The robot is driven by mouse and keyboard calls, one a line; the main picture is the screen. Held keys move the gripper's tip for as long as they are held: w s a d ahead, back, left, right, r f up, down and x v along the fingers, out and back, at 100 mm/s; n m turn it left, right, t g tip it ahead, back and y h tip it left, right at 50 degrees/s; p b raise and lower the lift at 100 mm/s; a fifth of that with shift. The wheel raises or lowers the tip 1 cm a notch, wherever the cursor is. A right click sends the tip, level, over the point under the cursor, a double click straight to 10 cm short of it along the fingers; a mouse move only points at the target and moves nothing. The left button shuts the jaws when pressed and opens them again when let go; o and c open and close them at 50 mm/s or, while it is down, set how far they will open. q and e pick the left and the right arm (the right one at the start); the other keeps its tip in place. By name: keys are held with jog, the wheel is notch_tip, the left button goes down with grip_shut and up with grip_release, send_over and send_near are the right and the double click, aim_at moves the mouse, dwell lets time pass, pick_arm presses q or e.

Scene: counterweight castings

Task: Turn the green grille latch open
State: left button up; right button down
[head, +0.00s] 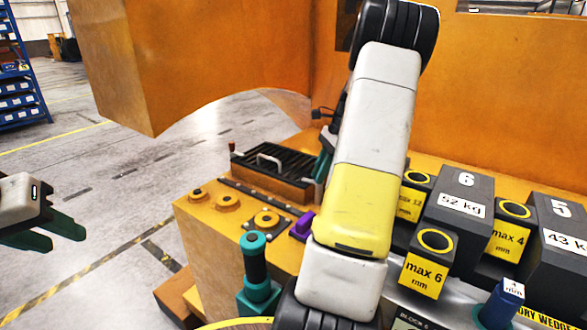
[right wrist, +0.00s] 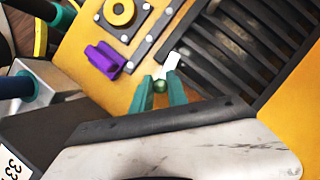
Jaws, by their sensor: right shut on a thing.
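The black slatted grille (head: 262,181) sits on the orange machine top in the head view; its slats also show in the right wrist view (right wrist: 238,48). The green latch (right wrist: 160,86) is a small round knob beside the grille's edge, with a pale lever (right wrist: 172,62) just beyond it. My right gripper (right wrist: 161,84) has its teal fingers on either side of the knob and is shut on it. In the head view my arm mostly hides this gripper and the latch. My left gripper (head: 66,236) hangs open and empty at the far left, away from the machine.
A purple block (head: 302,226) and a teal-collared black handle (head: 255,262) stand near the grille. Dark weights (head: 462,195) and yellow-labelled blocks (head: 424,268) crowd the right. A tall orange casting (head: 190,60) rises behind. Open floor lies left.

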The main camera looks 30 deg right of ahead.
jog(key=n+g, duration=0.1)
jog(key=n, duration=0.2)
jog(key=n+g, duration=0.1)
jog(key=n, duration=0.3)
jog(key=shift+w+g, duration=0.1)
jog(key=shift+g, duration=0.3)
jog(key=n+g+h, duration=0.1)
jog(key=n, duration=0.3)
jog(key=shift+n, duration=0.4)
jog(key=shift+n+g+h, duration=0.6)
jog(key=shift+n+h, duration=0.1)
jog(key=shift+n, duration=1)
jog(key=c, duration=1.3)
grip_release()
jog(key=shift+r, duration=0.1)
